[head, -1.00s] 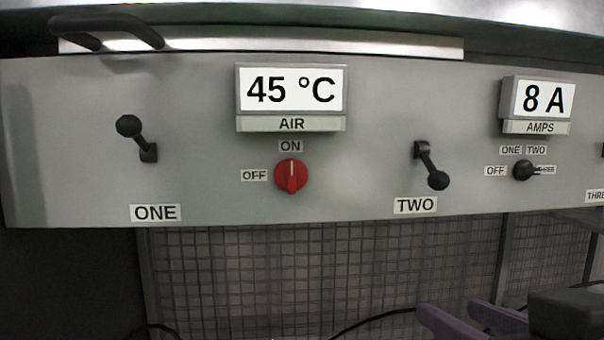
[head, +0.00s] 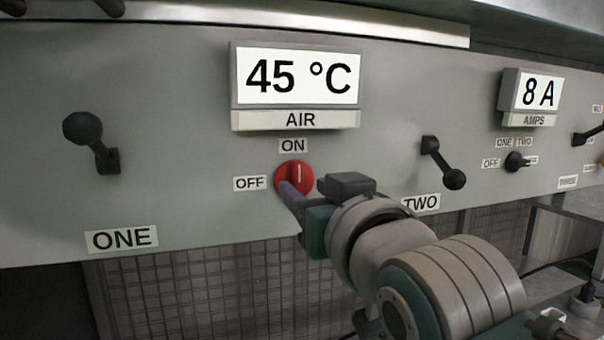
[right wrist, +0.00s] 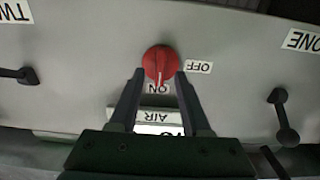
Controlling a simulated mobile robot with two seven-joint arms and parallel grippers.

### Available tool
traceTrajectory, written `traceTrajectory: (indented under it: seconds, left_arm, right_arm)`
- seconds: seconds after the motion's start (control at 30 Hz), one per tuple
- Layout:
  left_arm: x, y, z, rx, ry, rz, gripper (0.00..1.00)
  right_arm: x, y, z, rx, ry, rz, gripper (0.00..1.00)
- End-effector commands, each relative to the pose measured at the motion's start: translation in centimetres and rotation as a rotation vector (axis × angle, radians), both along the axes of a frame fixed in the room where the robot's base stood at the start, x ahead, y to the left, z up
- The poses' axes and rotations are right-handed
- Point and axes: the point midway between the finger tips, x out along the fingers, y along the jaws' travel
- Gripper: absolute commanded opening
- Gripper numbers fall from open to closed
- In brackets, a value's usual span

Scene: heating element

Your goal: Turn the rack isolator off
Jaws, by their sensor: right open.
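The red rotary switch (head: 297,176) sits on the grey panel under the AIR display. Its white mark points up to the ON label (head: 293,146); the OFF label (head: 250,183) is on its left. My right gripper (head: 287,196) comes in from the lower right, in front of the switch's lower part. In the right wrist view, which is upside down, the red switch (right wrist: 160,64) lies at the tips of my right gripper's open fingers (right wrist: 159,77), one finger to each side. I cannot tell whether they touch it. My left gripper is not in view.
Lever ONE (head: 93,143) is left of the switch and lever TWO (head: 442,163) right of it, near my right arm. A small black selector (head: 515,161) sits under the 8 A display (head: 537,92). Wire mesh (head: 200,290) is below the panel.

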Motion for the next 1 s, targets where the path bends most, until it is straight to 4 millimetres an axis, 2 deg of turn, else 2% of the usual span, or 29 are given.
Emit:
traceTrajectory:
  seconds: [0.2,0.6,1.0]
  left_arm:
    - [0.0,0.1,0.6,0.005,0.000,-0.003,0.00]
    - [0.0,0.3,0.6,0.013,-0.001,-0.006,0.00]
    - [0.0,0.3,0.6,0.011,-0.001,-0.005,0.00]
  right_arm:
    - [1.7,0.5,0.1,-0.001,0.000,-0.001,0.47]
    - [2.0,0.6,0.0,0.000,0.000,-0.001,0.47]
    - [2.0,0.6,-0.1,0.000,0.001,-0.001,0.03]
